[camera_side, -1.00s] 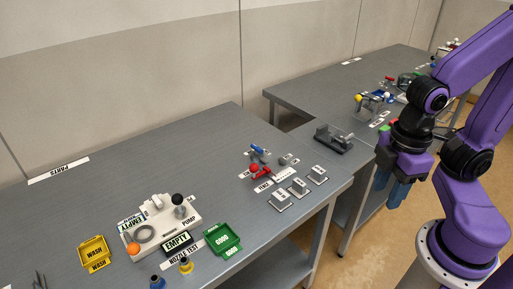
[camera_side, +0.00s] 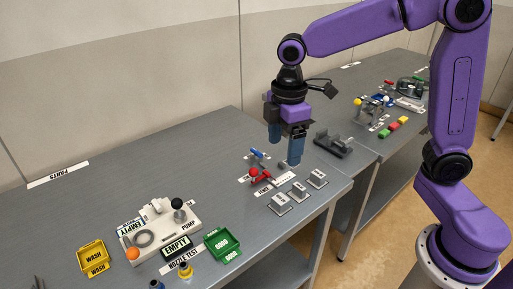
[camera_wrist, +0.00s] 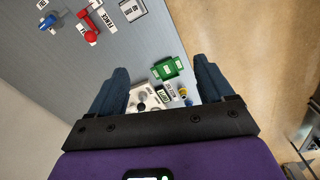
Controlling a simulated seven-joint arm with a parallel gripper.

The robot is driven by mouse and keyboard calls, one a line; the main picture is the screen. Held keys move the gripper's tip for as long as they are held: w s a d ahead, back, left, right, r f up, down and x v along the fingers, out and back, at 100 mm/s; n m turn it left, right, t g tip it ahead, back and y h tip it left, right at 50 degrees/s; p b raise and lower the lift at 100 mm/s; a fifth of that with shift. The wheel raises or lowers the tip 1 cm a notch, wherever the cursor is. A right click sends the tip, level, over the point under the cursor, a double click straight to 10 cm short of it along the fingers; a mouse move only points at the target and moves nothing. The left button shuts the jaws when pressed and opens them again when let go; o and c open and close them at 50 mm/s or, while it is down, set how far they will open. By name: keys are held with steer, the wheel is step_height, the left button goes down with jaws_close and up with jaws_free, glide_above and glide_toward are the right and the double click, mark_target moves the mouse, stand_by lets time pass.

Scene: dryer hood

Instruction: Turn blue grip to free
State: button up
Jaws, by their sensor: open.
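The blue grip (camera_side: 257,153) is a small blue handle on a grey fixture at the middle right of the near table. It also shows at the upper left of the wrist view (camera_wrist: 48,21). A red grip (camera_side: 260,173) sits just in front of it. My gripper (camera_side: 285,160) points down, open and empty, above and a little to the right of the blue grip, apart from it. Its two blue fingers show in the wrist view (camera_wrist: 161,88) with nothing between them. The labels near the grips are too small to read fully in the side view.
Several grey switch boxes (camera_side: 299,189) stand in front right of the grips. A dark grey fixture (camera_side: 333,144) lies to the right. A white pump unit (camera_side: 160,229), a yellow tray (camera_side: 93,253) and a green tray (camera_side: 222,244) stand at left. The table behind the grips is bare.

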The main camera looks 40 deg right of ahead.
steer(key=w+d+f+n, duration=0.1)
steer(key=w+d+n, duration=0.15)
steer(key=w, duration=1.35)
glide_above(257, 154)
steer(key=w, duration=0.1)
step_height(257, 154, down, 5)
steer(key=shift+n, duration=0.35)
steer(key=f, duration=1.6)
steer(key=shift+w+d+f, duration=0.1)
steer(key=shift+d+f, duration=0.2)
steer(key=shift+d, duration=0.1)
steer(key=c, duration=1)
